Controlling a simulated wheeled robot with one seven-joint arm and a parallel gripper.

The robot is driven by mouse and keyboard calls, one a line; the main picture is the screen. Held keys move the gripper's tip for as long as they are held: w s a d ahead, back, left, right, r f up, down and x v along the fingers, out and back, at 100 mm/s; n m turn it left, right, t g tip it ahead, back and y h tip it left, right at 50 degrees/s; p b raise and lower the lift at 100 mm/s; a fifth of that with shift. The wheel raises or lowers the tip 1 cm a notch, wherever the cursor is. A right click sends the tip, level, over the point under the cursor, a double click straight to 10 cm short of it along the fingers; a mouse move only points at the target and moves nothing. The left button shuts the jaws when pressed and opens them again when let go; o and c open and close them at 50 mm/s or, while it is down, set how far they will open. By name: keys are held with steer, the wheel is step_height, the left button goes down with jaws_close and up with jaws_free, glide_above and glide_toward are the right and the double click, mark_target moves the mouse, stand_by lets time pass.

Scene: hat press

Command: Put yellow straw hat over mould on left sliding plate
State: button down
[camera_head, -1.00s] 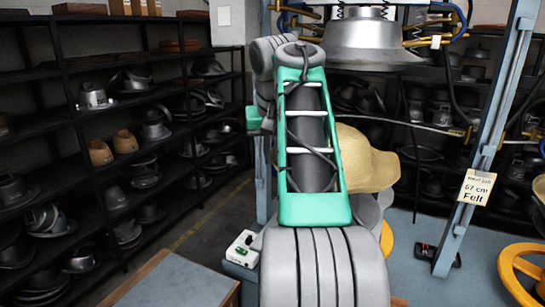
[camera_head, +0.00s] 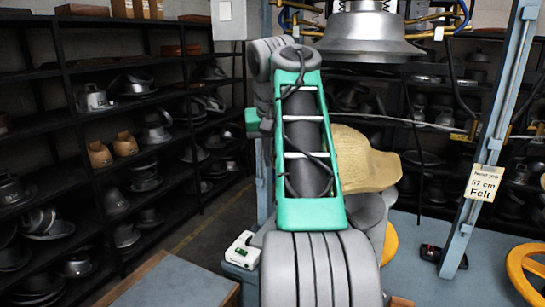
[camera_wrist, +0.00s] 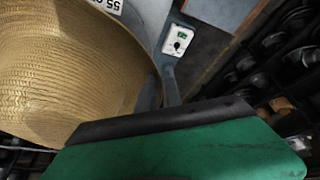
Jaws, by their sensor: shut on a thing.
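The yellow straw hat (camera_head: 362,160) shows to the right of my green arm in the head view, with its left part hidden behind the arm. It also fills the left side of the wrist view (camera_wrist: 65,75). My gripper (camera_wrist: 165,122) shows there as a green finger with a black pad, at the hat's edge; it is shut on the hat, and the exact grip is not clear. A grey rounded form (camera_head: 368,212) below the hat, perhaps the mould, is mostly hidden by hat and arm. I cannot make out the left sliding plate.
A metal press head (camera_head: 368,35) hangs above the hat. A blue post (camera_head: 487,140) carries a "57 cm Felt" sign (camera_head: 484,183). A yellow handwheel (camera_head: 528,270) stands at the right. A white control box (camera_head: 242,250) is left of my arm. Shelves of moulds (camera_head: 70,150) line the left.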

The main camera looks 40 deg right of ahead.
steer(key=shift+f, duration=0.1)
stand_by(0.3)
steer(key=shift+f+b, duration=2)
steer(key=shift+b, duration=0.2)
steer(key=shift+f+b, duration=0.25)
steer(key=shift+b, duration=0.05)
steer(key=c, duration=1.4)
jaws_free()
steer(key=shift+c, duration=0.2)
steer(key=p+v, duration=0.3)
steer(key=v, duration=0.5)
steer(key=shift+p, duration=0.4)
